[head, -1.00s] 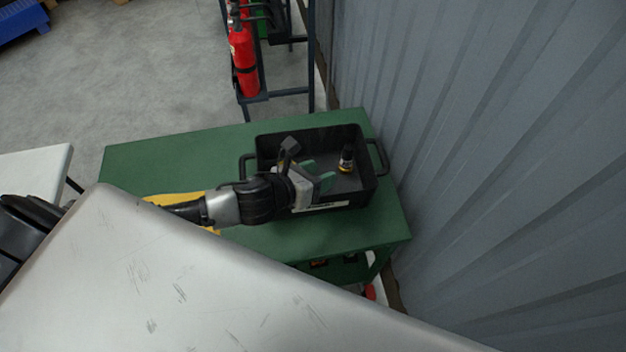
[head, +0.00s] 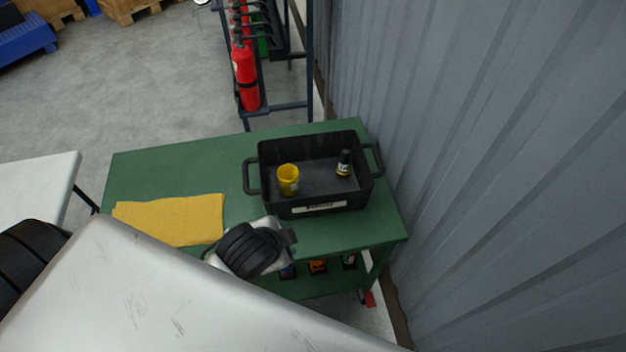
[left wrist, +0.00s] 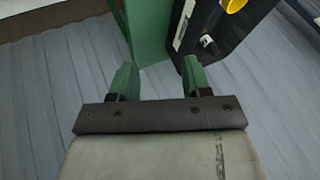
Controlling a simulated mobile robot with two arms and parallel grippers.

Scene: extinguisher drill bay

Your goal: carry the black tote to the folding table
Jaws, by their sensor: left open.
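The black tote (head: 318,207) stands upright on the green workbench, with a loop handle at each end and a white label on its near side. Inside are a yellow cup (head: 288,180) and a small dark bottle (head: 344,163) with a yellow band. In the left wrist view the tote (left wrist: 228,35) is at the upper right, beside the right finger. My left gripper (left wrist: 159,75) has its green fingers apart with nothing between them. In the head view its wrist is at the tote's near left side and its fingers are hidden. The white table (head: 40,185), probably the folding table, is at the left edge.
The green workbench (head: 160,170) carries a folded yellow cloth (head: 180,217) left of the tote; small items sit on its lower shelf. A corrugated wall (head: 480,150) runs close along the right. A rack with a red extinguisher (head: 246,75) stands behind.

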